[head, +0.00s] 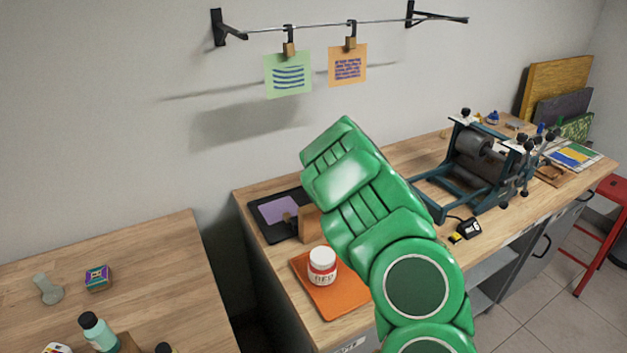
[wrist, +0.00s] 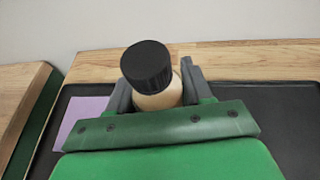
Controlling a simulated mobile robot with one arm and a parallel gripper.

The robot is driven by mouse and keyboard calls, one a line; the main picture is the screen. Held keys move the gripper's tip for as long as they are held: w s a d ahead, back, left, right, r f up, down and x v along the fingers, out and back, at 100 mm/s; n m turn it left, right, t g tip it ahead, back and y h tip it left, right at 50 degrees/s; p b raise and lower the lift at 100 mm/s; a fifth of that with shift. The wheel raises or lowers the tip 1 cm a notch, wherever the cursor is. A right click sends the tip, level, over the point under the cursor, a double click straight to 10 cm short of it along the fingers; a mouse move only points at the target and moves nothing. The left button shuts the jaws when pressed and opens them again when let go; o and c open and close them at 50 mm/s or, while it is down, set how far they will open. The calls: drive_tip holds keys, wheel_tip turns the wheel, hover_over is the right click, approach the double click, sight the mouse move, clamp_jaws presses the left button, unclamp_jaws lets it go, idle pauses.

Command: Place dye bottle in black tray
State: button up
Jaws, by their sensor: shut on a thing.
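In the wrist view, my gripper (wrist: 156,97) is shut on the dye bottle (wrist: 148,68), which has a black cap and a pale tan body. The bottle looks roughly upright, slightly tilted. The black tray (wrist: 280,100) spreads beneath and around the gripper, with a purple sheet (wrist: 80,120) at its left. I cannot tell whether the bottle's base touches the tray.
An orange tray (head: 326,302) holding a white jar (head: 322,265) sits in front of the black tray. A dark blue roller press (head: 475,160) stands to the right. A second wooden table (head: 150,260) at left holds small items, with a gap between the tables.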

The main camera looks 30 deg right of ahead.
drive_tip(key=shift+f, duration=0.1)
drive_tip(key=shift+w+f, duration=0.15)
drive_tip(key=shift+w, duration=0.05)
drive_tip(key=shift+f, duration=1.5)
drive_tip(key=o, duration=1.2)
drive_tip(key=shift+f, duration=0.1)
drive_tip(key=shift+c, duration=0.2)
drive_tip(key=shift+s+d+r, duration=0.1)
drive_tip(key=shift+s+r, duration=0.3)
drive_tip(key=shift+s, duration=0.15)
drive_tip(key=v, duration=1.1)
drive_tip(key=shift+f, duration=0.15)
